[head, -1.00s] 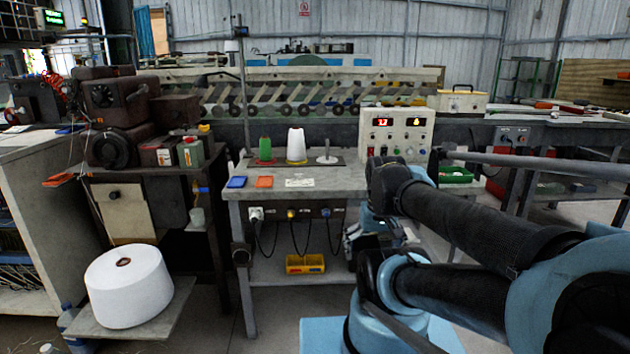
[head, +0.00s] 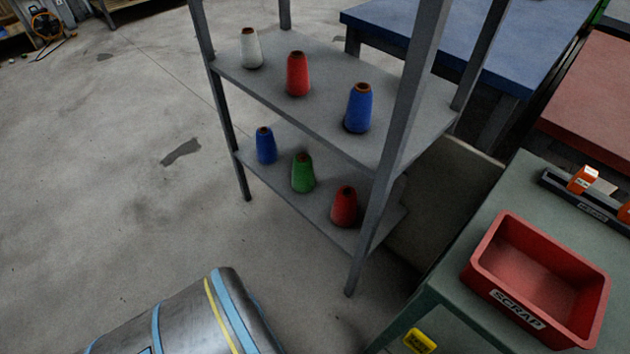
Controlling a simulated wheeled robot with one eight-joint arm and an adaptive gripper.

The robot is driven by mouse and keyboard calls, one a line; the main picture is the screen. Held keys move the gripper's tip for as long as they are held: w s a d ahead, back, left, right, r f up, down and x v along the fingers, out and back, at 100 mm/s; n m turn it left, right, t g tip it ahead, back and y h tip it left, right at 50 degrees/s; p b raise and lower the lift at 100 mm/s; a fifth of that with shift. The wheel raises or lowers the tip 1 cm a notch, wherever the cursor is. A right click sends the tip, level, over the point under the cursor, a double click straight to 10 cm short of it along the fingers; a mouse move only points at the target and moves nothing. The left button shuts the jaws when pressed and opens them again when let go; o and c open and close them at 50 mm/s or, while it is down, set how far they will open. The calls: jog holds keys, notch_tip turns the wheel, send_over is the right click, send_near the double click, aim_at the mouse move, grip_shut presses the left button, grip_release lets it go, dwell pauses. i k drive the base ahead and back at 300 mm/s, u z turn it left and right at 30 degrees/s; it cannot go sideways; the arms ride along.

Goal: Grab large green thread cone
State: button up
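A green thread cone (head: 302,173) stands upright on the lower shelf of a grey metal rack (head: 320,115). It is between a blue cone (head: 265,146) on its left and a red cone (head: 344,206) on its right. It is the only green cone in this view. My gripper is not in view, so I cannot tell its state.
The upper shelf holds a white cone (head: 251,48), a red cone (head: 298,74) and a blue cone (head: 358,108). A rack post stands at the front. A green table with a red SCRAP bin (head: 538,281) is at right. Floor (head: 130,190) left of the rack is clear.

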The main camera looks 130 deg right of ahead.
aim_at(302, 175)
jog(key=z, duration=1.4)
jog(key=i, duration=1.3)
jog(key=z, duration=4.3)
